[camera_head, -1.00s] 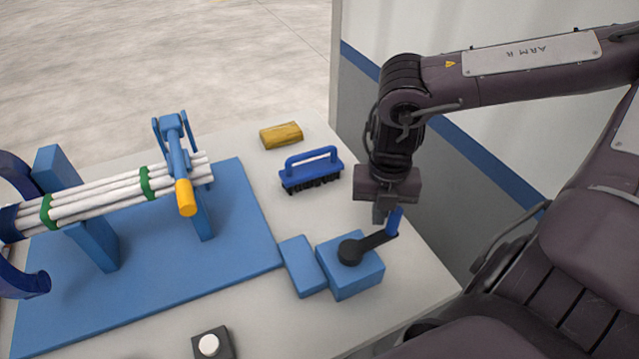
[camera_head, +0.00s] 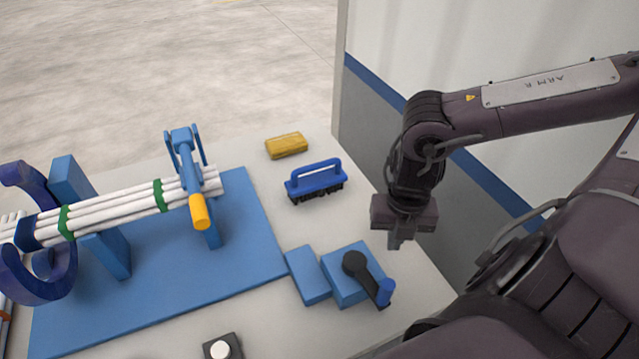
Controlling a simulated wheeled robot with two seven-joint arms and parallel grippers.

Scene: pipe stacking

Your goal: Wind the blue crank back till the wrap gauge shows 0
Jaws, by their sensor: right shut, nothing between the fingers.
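The blue crank handle (camera_head: 386,292) stands at the end of a black crank arm (camera_head: 369,278) on a blue box (camera_head: 345,285) at the table's right side. The crank arm points down and to the right in the picture. My right gripper (camera_head: 394,241) is above and behind the handle, apart from it, with its fingers shut and empty. A smaller blue block (camera_head: 308,275) stands left of the crank box. I cannot make out a wrap gauge or its reading. My left gripper is not in view.
White pipes (camera_head: 115,209) with green bands lie across blue supports on a blue base (camera_head: 170,275). A dark blue open ring (camera_head: 20,280) surrounds their left end. A blue brush (camera_head: 316,183), a yellow block (camera_head: 286,145) and a white button (camera_head: 220,349) are on the table. A wall stands at right.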

